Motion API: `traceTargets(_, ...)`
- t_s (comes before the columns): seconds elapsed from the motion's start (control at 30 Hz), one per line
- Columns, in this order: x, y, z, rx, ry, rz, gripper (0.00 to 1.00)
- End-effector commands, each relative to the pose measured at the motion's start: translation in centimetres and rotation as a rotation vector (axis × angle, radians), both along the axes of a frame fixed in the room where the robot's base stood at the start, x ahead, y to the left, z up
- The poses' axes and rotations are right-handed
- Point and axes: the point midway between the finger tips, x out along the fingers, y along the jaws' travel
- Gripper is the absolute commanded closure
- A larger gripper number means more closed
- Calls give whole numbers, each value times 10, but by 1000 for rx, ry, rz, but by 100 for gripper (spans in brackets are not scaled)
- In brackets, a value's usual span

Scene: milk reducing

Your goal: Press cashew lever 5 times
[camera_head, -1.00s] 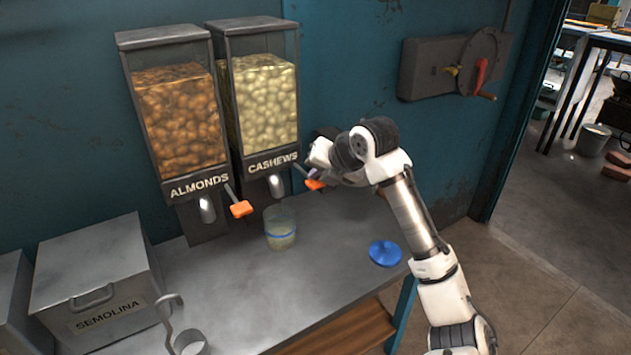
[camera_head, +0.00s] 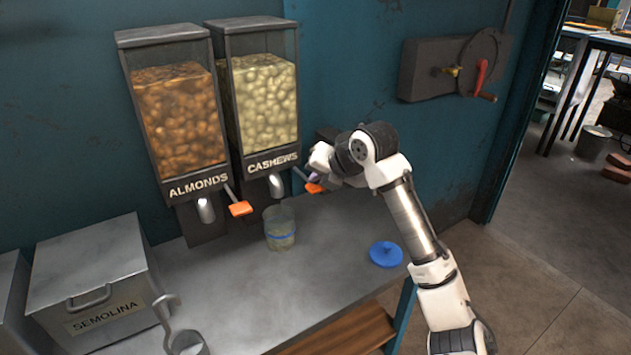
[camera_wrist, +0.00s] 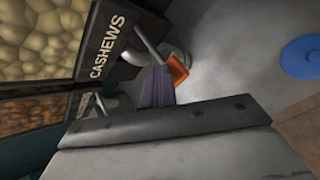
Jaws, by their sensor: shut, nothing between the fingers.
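The cashew dispenser (camera_head: 266,105) stands against the teal wall, labelled CASHEWS, with pale nuts behind its clear front. Its lever has an orange paddle (camera_head: 314,187) at the lower right, which also shows in the wrist view (camera_wrist: 178,69). My gripper (camera_head: 309,178) is shut and empty, with its fingertips at the orange paddle. In the wrist view the purple-grey fingers (camera_wrist: 158,86) lie right beside the paddle; whether they touch it I cannot tell. A clear cup (camera_head: 280,227) with a blue band stands below the cashew spout (camera_head: 276,186).
The almond dispenser (camera_head: 182,120) with its own orange lever (camera_head: 240,208) stands to the left. A semolina box (camera_head: 88,285) and a metal scoop (camera_head: 187,342) are at the left of the counter (camera_head: 235,290). A blue lid (camera_head: 386,254) lies at the right.

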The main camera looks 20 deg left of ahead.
Motion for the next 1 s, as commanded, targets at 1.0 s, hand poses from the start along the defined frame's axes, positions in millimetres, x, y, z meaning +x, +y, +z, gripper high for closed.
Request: traceTargets(1.0,0,1,-5,-2,3,2,100)
